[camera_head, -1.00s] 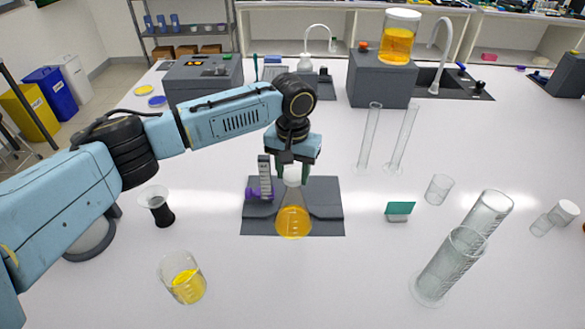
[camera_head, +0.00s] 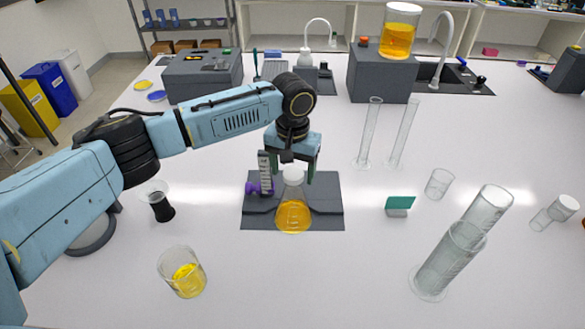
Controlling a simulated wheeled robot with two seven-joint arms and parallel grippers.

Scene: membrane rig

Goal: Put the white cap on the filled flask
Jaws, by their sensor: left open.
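The filled flask (camera_head: 293,215) is a clear conical flask with orange-yellow liquid, upright on the dark grey mat in the middle of the table. The white cap (camera_head: 293,171) sits at the top of its neck; I cannot tell how firmly it is seated. My left gripper (camera_head: 291,178) points down over the flask, its green-tipped fingers open and apart on either side of the cap and neck. My right gripper is not in view.
The dark grey mat (camera_head: 325,207) also holds a purple-based grey clamp (camera_head: 264,183). A beaker of yellow liquid (camera_head: 182,273) stands front left. Tall glass cylinders (camera_head: 448,262) stand front right. A green-topped block (camera_head: 399,205) stands right of the mat.

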